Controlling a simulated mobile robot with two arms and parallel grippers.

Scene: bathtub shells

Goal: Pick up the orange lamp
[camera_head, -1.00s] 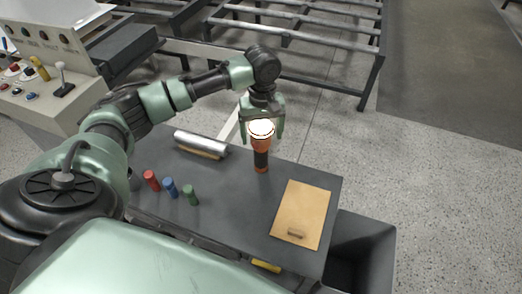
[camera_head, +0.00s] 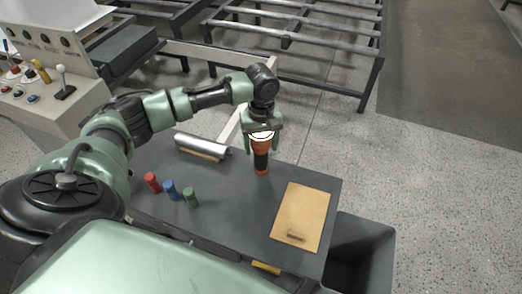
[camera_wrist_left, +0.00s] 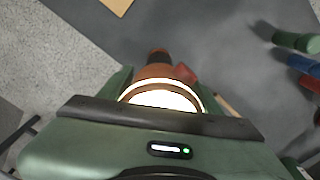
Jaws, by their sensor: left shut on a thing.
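The orange lamp (camera_head: 262,146) is upright at the far edge of the dark table, with a glowing white top and a black grip band. Its base appears to be on the table; I cannot tell if there is a gap. My left gripper (camera_head: 261,145) comes down from above and is shut on the lamp's upper part, one finger on each side. In the left wrist view the lamp (camera_wrist_left: 160,73) sits between the green fingers, its lit head close to the palm. My right gripper is not in view.
The dark table (camera_head: 235,215) also holds red (camera_head: 152,182), blue (camera_head: 170,189) and green (camera_head: 190,197) cylinders, a silver roll (camera_head: 202,144) and a tan clipboard (camera_head: 303,215). A dark bin (camera_head: 358,258) stands right of it. A control console (camera_head: 50,75) is at left.

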